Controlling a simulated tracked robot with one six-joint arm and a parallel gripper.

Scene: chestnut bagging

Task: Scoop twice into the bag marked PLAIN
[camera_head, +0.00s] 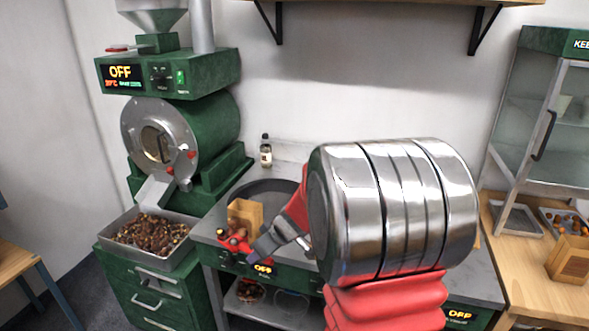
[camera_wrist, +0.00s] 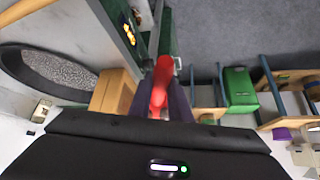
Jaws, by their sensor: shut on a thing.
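My gripper (camera_head: 264,246) is shut on the red scoop (camera_head: 228,245) above the counter, left of my large metal arm link. The scoop carries brown chestnuts (camera_head: 237,232). In the wrist view, the red handle (camera_wrist: 160,82) sits between my dark purple fingers; the bowl is not clear there. A small tan box-like container (camera_head: 246,212) stands just behind the scoop, beside the round dark pan; it also shows in the wrist view (camera_wrist: 112,88). I cannot read PLAIN on anything, and no bag with that mark is identifiable.
A metal tray (camera_head: 174,263) of roasted chestnuts sits under the green roaster (camera_head: 215,125), whose display reads OFF. A dark round pan (camera_head: 282,187) is set in the counter. At right, a wooden table holds a tan box (camera_head: 570,259) and trays below a glass cabinet.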

